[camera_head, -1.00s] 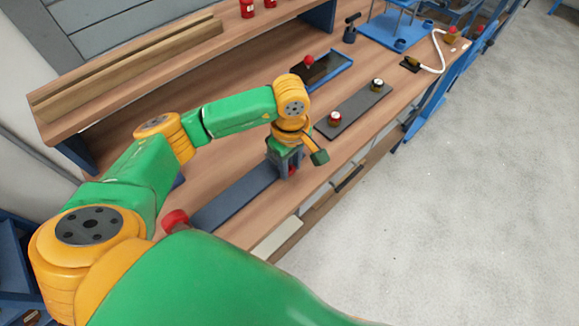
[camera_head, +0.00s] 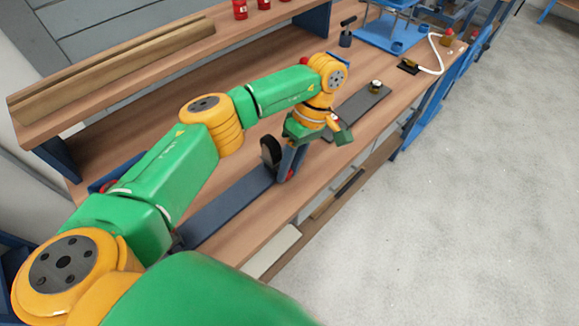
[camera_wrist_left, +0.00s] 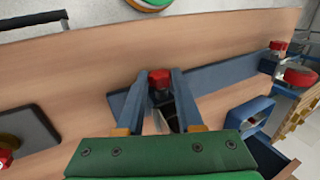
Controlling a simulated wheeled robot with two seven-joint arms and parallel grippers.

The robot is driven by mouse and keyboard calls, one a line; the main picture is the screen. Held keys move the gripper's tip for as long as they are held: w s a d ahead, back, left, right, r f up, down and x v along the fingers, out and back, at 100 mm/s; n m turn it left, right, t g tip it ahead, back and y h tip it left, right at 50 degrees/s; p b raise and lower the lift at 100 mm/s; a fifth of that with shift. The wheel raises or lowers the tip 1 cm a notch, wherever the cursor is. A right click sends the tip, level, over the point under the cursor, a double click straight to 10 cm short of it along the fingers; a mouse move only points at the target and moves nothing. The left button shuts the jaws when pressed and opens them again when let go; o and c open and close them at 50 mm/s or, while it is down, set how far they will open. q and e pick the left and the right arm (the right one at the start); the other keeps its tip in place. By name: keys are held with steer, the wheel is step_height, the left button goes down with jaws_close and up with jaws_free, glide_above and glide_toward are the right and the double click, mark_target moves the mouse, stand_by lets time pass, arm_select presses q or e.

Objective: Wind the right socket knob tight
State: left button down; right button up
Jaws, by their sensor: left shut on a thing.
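A long blue-grey bar (camera_head: 225,208) lies along the bench near its front edge. A red knob (camera_head: 290,174) sits at its right end, partly hidden by my fingers. My left gripper (camera_head: 287,172) points down there and is shut on this knob. In the left wrist view the red knob (camera_wrist_left: 158,78) shows between the fingertips of the left gripper (camera_wrist_left: 160,80), with a dark part below it. At the bar's other end another red knob (camera_wrist_left: 278,46) shows in the wrist view. My right gripper is not in view.
A dark disc-shaped thing (camera_head: 270,152) stands close beside my left gripper. A dark plate with a white-topped knob (camera_head: 376,86) lies to the right. A blue ring-shaped holder (camera_wrist_left: 250,115) shows in the wrist view. The wooden shelf (camera_head: 120,78) runs along the back.

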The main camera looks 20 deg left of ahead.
arm_select(q)
steer(key=c, duration=0.6)
jaws_free()
steer(key=shift+o, duration=0.2)
steer(key=shift+r, duration=0.1)
steer(key=p+v, duration=0.1)
steer(key=v, duration=0.6)
steer(key=shift+d, duration=0.1)
